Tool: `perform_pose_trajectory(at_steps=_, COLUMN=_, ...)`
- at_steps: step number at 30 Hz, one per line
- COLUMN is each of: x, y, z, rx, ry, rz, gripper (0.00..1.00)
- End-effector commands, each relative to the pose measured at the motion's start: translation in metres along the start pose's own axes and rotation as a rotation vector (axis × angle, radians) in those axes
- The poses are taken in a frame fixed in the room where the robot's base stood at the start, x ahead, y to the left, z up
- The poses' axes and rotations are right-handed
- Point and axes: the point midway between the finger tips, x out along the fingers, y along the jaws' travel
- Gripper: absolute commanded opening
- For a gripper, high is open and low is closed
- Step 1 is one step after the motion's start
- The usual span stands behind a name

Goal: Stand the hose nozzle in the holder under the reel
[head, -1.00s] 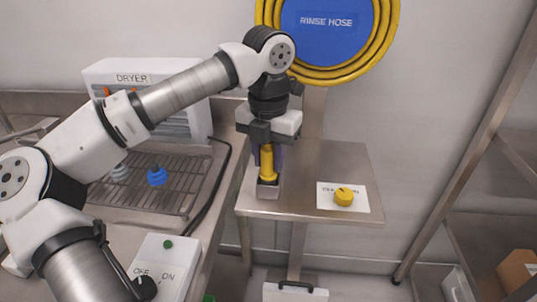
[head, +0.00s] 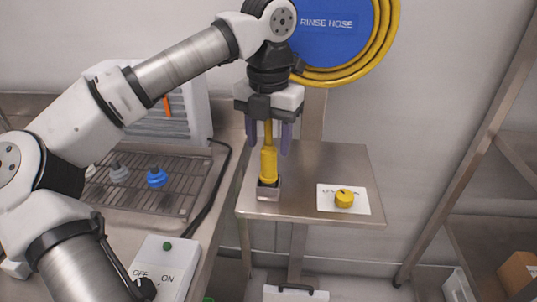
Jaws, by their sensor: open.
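The yellow hose nozzle (head: 268,166) stands upright in the small metal holder (head: 269,191) on the steel shelf below the reel. Its lower end is hidden inside the holder. My gripper (head: 270,143) is just above and around the nozzle's thin upper part, with its two purple fingers spread apart and clear of it. The blue reel (head: 330,45) with yellow hose coiled around it hangs on the wall and is marked RINSE HOSE.
The steel shelf (head: 310,165) also bears a yellow knob (head: 344,199) on a white plate at right. At left are a wire rack (head: 130,195) with blue and grey suction cups, and a switch box (head: 165,270). A black cable runs along the rack.

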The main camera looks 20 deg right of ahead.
Motion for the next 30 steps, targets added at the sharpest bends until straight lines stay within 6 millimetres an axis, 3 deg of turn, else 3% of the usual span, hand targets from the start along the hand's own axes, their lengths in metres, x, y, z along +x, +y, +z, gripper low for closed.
perform_pose_trajectory(at_steps=6, x=-0.046, y=-0.001, z=0.000, rx=0.000, ry=-0.002, rz=0.001, gripper=0.51)
perform_pose_trajectory(at_steps=12, x=-0.069, y=0.000, z=0.000, rx=0.001, ry=0.000, rz=0.000, gripper=0.51)
perform_pose_trajectory(at_steps=30, x=-0.073, y=0.000, z=0.000, rx=0.001, ry=0.000, rz=-0.001, gripper=0.51)
